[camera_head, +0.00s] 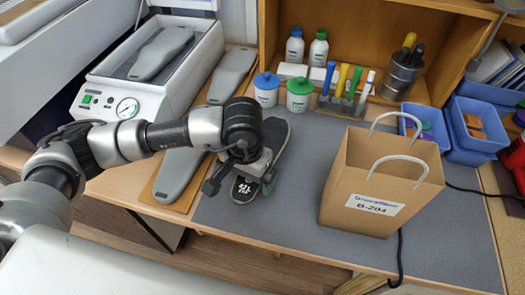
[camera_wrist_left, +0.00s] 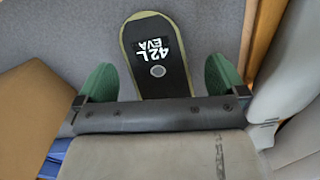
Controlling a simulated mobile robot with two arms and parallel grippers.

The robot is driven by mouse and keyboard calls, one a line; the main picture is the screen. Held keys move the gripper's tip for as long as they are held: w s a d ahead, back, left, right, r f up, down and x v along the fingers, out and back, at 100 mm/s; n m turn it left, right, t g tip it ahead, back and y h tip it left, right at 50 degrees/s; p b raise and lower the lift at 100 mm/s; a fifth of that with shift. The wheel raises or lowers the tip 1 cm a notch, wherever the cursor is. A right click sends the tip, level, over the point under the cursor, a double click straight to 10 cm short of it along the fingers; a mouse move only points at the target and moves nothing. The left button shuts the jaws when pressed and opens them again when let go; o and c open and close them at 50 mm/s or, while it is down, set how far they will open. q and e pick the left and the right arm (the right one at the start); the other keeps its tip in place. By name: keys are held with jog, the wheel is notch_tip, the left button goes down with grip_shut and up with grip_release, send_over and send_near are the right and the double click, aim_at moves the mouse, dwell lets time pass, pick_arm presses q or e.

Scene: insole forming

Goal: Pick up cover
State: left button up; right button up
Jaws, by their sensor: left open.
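A black insole-shaped piece with a pale green edge and a white "42 L EVA" label (camera_head: 246,189) lies on the grey mat, partly hidden under my left gripper. Which piece is the cover is not marked; this one is beneath the gripper. In the left wrist view its labelled end (camera_wrist_left: 155,60) points away, between the two green fingers. My left gripper (camera_head: 240,180) is over the piece with its fingers apart, one to each side. In the wrist view the open gripper (camera_wrist_left: 162,78) holds nothing; whether the fingers touch the piece cannot be told. My right gripper is not in view.
A paper bag (camera_head: 345,206) stands right of the gripper on the mat (camera_head: 285,215). Grey foot-shaped forms (camera_head: 176,178) lie at the left, beside a white machine (camera_head: 150,90). Jars (camera_head: 298,95), bottles, a tool rack and blue bins (camera_head: 470,150) stand behind.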

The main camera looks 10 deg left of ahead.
pick_arm(q)
jog(key=shift+f+b, duration=0.15)
jog(key=shift+b, duration=0.15)
dwell(0.5)
jog(key=c, duration=1)
